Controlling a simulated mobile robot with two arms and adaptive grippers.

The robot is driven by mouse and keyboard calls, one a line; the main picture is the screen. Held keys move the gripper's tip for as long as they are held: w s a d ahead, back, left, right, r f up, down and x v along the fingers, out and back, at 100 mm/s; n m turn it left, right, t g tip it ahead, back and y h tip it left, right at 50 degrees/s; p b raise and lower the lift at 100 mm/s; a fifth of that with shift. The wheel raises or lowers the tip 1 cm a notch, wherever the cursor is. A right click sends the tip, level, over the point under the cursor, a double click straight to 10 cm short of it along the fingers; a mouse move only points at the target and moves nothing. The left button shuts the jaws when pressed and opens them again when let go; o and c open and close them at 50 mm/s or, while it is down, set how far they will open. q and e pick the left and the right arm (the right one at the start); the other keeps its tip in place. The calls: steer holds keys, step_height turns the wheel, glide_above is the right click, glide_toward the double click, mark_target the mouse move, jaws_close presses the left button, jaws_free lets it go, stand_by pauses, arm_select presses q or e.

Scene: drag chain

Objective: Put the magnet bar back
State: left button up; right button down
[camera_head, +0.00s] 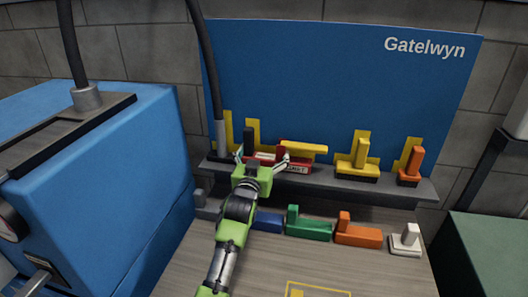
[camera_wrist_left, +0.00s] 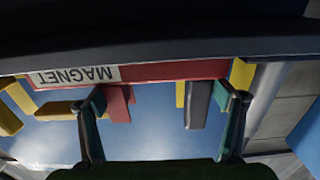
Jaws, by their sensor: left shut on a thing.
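The magnet bar (camera_head: 297,169) is red with a white label and is at the shelf below the blue back board. In the left wrist view the bar (camera_wrist_left: 170,70) runs across the top, its MAGNET label upside down. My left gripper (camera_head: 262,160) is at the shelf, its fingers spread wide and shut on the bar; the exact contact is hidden. The fingers also show in the left wrist view (camera_wrist_left: 165,105). I cannot tell whether the bar rests fully on the shelf (camera_head: 330,178). My right gripper is not in view.
Yellow (camera_head: 360,157) and orange (camera_head: 411,165) pieces stand on the shelf to the right, before yellow marks. Blue (camera_head: 267,221), green (camera_head: 308,228), orange (camera_head: 357,233) and white (camera_head: 406,240) pieces lie below the shelf. A blue machine (camera_head: 100,180) stands left.

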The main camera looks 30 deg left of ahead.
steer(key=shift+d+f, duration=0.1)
arm_select(q)
steer(key=o, duration=1.1)
steer(key=shift+f, duration=0.15)
steer(key=shift+c, duration=0.2)
steer(key=shift+o, duration=1.3)
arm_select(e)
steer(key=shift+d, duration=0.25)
arm_select(q)
steer(key=shift+r, duration=0.2)
steer(key=b+v, duration=0.1)
steer(key=v, duration=1.1)
steer(key=shift+b, duration=0.35)
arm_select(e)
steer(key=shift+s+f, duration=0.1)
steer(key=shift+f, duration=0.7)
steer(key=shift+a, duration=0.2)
arm_select(q)
steer(key=shift+f, duration=0.1)
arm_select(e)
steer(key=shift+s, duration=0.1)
